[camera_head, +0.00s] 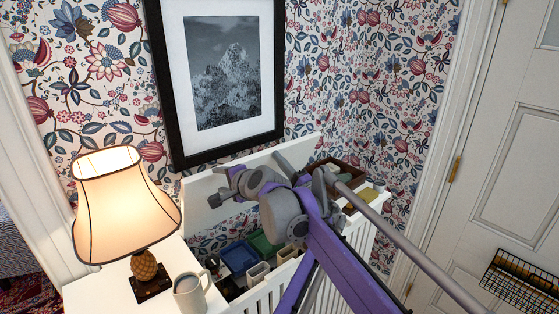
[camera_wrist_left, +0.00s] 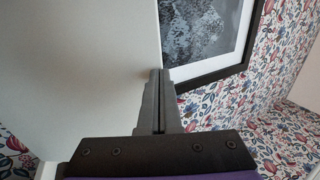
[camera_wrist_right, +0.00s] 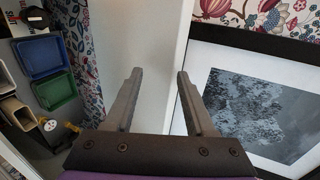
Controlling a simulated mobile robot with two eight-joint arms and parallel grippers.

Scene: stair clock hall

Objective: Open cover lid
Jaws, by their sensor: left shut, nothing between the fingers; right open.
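The cover lid (camera_head: 202,205) is a flat white panel on the white slatted cabinet (camera_head: 258,298). It stands raised, close to upright, below the framed picture, and the cabinet is open. My right gripper (camera_wrist_right: 155,75) is open at the lid, which also shows in the right wrist view (camera_wrist_right: 145,40). One finger is over its face and the other is near its edge; I cannot tell if they touch it. My left gripper (camera_wrist_left: 160,75) is shut and empty beside the lid's edge, seen in the left wrist view (camera_wrist_left: 75,70).
Inside the cabinet are a blue bin (camera_head: 238,257), a green bin (camera_head: 264,243) and small beige boxes (camera_head: 258,273). A lit lamp (camera_head: 121,205) and a mug (camera_head: 189,292) stand on the white top at left. A brown tray (camera_head: 345,172) is at right. The picture (camera_head: 178,122) hangs behind.

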